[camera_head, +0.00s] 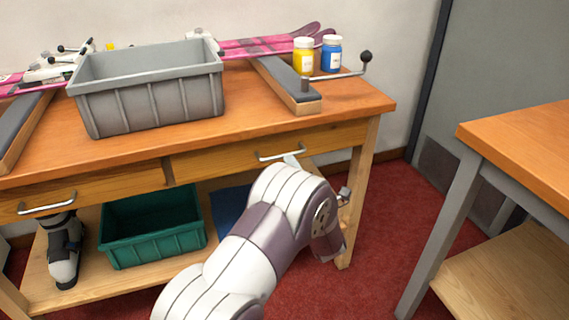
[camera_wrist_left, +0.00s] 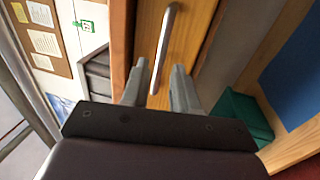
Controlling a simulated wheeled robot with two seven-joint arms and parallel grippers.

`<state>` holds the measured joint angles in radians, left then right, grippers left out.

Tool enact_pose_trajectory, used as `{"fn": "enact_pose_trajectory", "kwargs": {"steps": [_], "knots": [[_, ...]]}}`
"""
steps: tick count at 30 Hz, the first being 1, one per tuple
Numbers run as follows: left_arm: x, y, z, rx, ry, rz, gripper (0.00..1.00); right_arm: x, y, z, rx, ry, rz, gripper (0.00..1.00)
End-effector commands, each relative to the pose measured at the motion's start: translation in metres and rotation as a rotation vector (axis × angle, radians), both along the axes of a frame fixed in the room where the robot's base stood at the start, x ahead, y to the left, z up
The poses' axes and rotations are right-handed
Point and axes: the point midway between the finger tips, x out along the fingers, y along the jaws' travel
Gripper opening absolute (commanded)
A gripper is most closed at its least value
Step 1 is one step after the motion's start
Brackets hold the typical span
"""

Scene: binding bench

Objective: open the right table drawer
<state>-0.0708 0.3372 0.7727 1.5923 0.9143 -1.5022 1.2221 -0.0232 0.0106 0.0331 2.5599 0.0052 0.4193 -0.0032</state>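The right table drawer (camera_head: 220,160) has a wooden front that looks flush with the table, so it appears closed. Its silver bar handle (camera_head: 282,154) also shows in the left wrist view (camera_wrist_left: 166,35). My left gripper (camera_head: 297,158) is at the handle's right part in the head view, mostly hidden behind my wrist. In the left wrist view its two fingers (camera_wrist_left: 161,72) are apart, with the lower end of the handle in the gap between them. I cannot tell whether they touch it. My right gripper is in neither view.
A grey bin (camera_head: 150,100), a yellow jar (camera_head: 303,57) and a blue jar (camera_head: 331,54) stand on the table. A left drawer handle (camera_head: 47,204) is at left. A green crate (camera_head: 155,245) is on the shelf below. Another table (camera_head: 530,150) stands at right, with red floor between.

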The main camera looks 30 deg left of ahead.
Motion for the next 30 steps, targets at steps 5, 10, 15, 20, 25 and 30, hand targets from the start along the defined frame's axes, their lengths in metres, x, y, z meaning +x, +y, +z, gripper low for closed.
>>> {"fn": "enact_pose_trajectory", "kwargs": {"steps": [5,10,15,20,25,30], "knots": [[0.022,0.026,0.004,-0.001,0.000,0.001,0.29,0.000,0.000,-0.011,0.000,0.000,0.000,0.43],[0.031,0.036,0.008,-0.001,0.002,-0.001,0.29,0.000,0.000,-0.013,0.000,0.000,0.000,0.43],[0.032,0.036,0.009,0.000,0.003,-0.002,0.29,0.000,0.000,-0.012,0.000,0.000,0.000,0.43],[0.032,0.036,0.009,0.000,0.003,-0.002,0.00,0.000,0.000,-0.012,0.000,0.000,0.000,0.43],[0.032,0.036,0.009,0.000,0.003,-0.002,0.00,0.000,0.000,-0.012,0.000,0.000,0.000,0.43],[0.031,0.035,0.008,-0.001,0.004,-0.003,0.00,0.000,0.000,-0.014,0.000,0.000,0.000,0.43]]}}
